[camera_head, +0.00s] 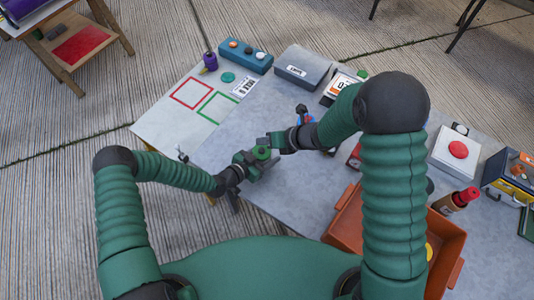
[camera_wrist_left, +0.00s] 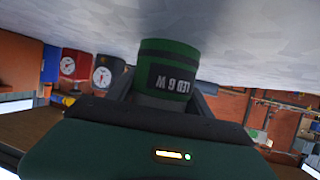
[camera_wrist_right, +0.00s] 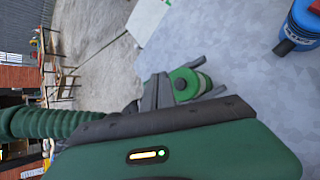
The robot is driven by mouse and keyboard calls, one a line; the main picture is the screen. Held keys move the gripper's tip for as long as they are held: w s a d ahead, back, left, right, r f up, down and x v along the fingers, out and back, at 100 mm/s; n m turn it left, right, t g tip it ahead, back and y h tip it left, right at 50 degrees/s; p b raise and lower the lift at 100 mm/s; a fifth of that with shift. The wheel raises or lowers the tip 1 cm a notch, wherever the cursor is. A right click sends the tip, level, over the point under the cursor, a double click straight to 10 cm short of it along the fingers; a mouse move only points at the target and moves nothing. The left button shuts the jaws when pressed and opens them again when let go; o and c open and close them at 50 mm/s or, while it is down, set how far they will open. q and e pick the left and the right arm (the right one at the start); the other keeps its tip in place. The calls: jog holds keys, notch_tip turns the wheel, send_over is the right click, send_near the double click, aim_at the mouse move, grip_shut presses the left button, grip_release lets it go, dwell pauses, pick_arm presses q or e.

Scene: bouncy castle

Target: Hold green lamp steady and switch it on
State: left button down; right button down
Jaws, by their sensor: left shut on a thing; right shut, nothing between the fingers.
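The green lamp (camera_head: 262,153) is a short green cylinder, held just above or on the grey table; I cannot tell which. In the left wrist view the lamp (camera_wrist_left: 168,68) shows a dark label reading "LED 6 W". My left gripper (camera_head: 253,161) is shut around its sides. No light shows from the lamp.
An orange bin (camera_head: 342,222) stands at the front right. A white box with a red button (camera_head: 457,149) is farther right. A grey case (camera_head: 303,67) and a blue button box (camera_head: 244,56) stand at the back.

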aim_at(264, 152)
jog(key=shift+f, duration=1.4)
jog(key=shift+f, duration=0.1)
dwell(0.8)
jog(key=shift+f, duration=0.3)
jog(key=shift+r, duration=0.1)
dwell(0.3)
jog(key=shift+r, duration=0.35)
